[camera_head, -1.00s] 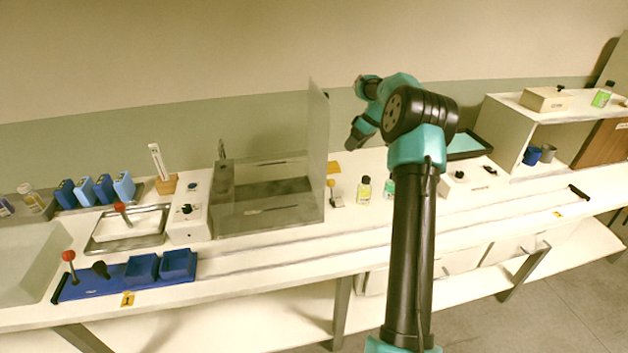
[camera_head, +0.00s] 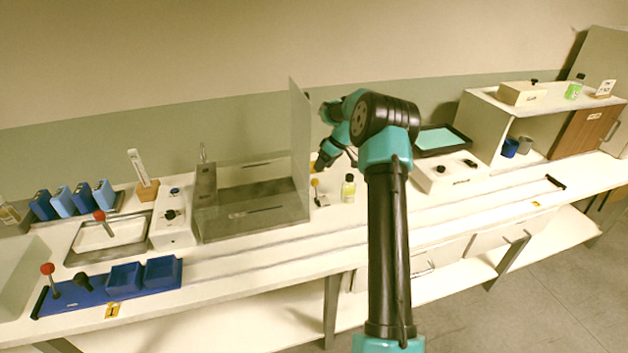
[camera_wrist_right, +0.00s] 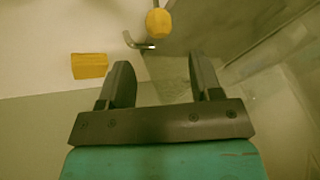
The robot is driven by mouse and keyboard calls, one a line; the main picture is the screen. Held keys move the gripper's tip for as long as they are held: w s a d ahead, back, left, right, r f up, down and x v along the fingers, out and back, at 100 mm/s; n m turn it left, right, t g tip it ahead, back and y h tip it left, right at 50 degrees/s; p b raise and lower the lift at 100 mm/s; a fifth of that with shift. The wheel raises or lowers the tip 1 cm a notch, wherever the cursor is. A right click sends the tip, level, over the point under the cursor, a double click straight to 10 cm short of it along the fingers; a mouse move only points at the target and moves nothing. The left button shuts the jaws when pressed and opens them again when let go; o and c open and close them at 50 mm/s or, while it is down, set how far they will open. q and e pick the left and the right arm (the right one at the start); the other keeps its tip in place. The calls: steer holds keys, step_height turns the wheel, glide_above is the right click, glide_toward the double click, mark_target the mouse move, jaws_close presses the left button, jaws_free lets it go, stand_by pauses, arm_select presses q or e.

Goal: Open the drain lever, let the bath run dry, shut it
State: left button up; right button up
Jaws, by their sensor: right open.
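The bath (camera_head: 207,220) is a grey tank with clear walls and a tall clear panel on its right side. I cannot tell its water level. A small lever with a yellow ball knob (camera_head: 315,183), which looks like the drain lever, stands just right of the bath. The yellow knob also shows at the top of the right wrist view (camera_wrist_right: 158,22), beyond my fingertips and apart from them. My right gripper (camera_wrist_right: 162,68) is open and empty. In the head view its wrist end hangs above and behind the lever, its fingers hard to make out. My left gripper is out of view.
The tall clear panel (camera_head: 300,130) stands close left of my right wrist. A small yellow-green bottle (camera_head: 348,188) stands right of the lever. A white control box (camera_head: 172,218) is left of the bath. A yellow tag (camera_wrist_right: 90,66) lies near the gripper.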

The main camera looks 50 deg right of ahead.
mark_target(314, 179)
steer(key=x, duration=0.7)
steer(key=shift+w+a+f, duration=0.1)
steer(key=shift+a+f, duration=0.05)
steer(key=shift+f, duration=0.15)
jaws_close()
